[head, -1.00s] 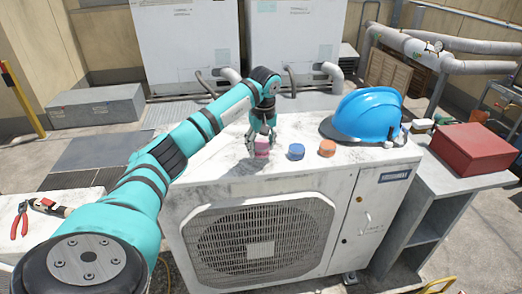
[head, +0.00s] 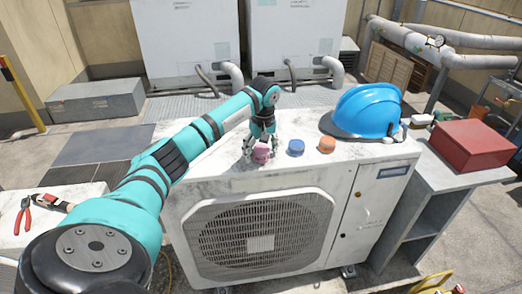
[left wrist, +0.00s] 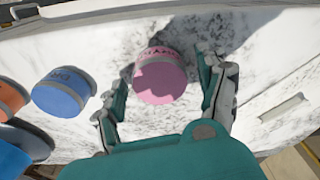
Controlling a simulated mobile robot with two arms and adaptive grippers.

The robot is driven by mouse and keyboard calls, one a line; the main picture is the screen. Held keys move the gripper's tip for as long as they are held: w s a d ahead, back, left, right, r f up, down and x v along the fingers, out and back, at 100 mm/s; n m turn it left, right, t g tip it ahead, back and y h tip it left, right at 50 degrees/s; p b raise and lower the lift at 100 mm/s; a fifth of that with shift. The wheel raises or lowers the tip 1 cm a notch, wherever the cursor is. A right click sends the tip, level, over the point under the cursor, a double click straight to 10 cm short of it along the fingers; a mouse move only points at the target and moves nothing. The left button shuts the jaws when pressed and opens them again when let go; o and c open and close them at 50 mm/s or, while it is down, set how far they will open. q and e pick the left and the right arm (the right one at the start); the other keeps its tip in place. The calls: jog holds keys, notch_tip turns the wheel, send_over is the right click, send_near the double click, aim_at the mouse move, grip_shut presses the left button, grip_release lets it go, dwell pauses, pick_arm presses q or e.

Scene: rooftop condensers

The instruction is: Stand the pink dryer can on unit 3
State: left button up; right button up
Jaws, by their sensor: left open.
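The pink dryer can (head: 261,154) stands on the white top of the near condenser unit (head: 215,172), close to its front edge. I cannot read a unit number on it. My left gripper (head: 260,150) is open, with one finger on each side of the can. In the left wrist view the pink can (left wrist: 160,82) sits between the spread fingers of the left gripper (left wrist: 165,68), with a visible gap to the right finger. The gap to the left finger is small, and I cannot tell if they touch. My right gripper is not in view.
A blue can (head: 296,147) and an orange can (head: 327,145) stand just right of the pink one. A blue helmet (head: 366,112) lies behind them. A red box (head: 472,145) sits on a grey stand at right. Red pliers (head: 24,215) lie at left.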

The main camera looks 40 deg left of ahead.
aim_at(263, 152)
pick_arm(q)
jog(key=shift+r, duration=0.55)
notch_tip(263, 152, up, 11)
jog(key=d+b, duration=0.1)
jog(key=b, duration=0.2)
jog(key=shift+s+d, duration=0.15)
jog(key=shift+s, duration=0.2)
